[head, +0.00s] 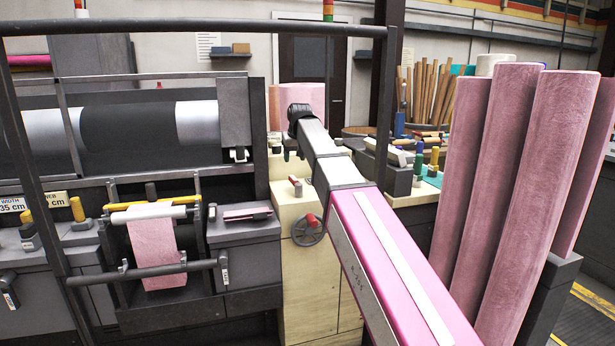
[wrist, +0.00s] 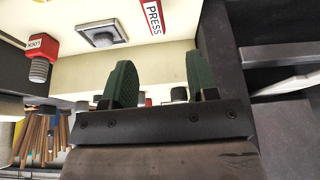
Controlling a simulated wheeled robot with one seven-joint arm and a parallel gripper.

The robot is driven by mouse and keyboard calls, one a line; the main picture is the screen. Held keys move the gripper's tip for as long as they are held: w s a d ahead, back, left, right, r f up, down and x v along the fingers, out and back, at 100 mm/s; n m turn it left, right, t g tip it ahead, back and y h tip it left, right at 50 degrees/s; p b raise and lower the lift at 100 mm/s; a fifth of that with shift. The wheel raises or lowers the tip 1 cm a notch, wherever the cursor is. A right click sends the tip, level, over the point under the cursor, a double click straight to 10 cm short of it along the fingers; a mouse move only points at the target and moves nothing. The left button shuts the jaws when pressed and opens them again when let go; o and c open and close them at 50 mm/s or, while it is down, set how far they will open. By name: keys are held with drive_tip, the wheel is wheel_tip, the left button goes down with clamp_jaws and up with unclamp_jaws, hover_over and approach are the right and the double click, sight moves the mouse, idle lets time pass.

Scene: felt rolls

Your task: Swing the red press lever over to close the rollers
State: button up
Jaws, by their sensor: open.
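My gripper (wrist: 160,78) is open, its two green-padded fingers apart with no object held between them. In the wrist view a red PRESS label (wrist: 153,16) is on the pale panel beyond the fingertips. A small red piece (wrist: 148,102) shows low between the fingers; I cannot tell whether it is the press lever. In the head view my arm reaches to the pale cabinet (head: 290,265), and its dark end hides most of the gripper. A short red-ended handle (head: 295,184) lies on the cabinet below it. Which way the lever stands is not clear.
A red block with a grey stem (wrist: 41,52) is left in the wrist view. Tall pink felt rolls (head: 530,180) stand right of my arm. A dark rail frame (head: 200,26) crosses the left.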

sight(293, 177)
drive_tip(key=shift+w+d+f, duration=0.25)
drive_tip(key=shift+w+f, duration=0.05)
drive_tip(key=shift+f, duration=0.15)
drive_tip(key=x, duration=0.9)
drive_tip(key=shift+w+f, duration=0.2)
drive_tip(key=shift+f, duration=0.15)
clamp_jaws()
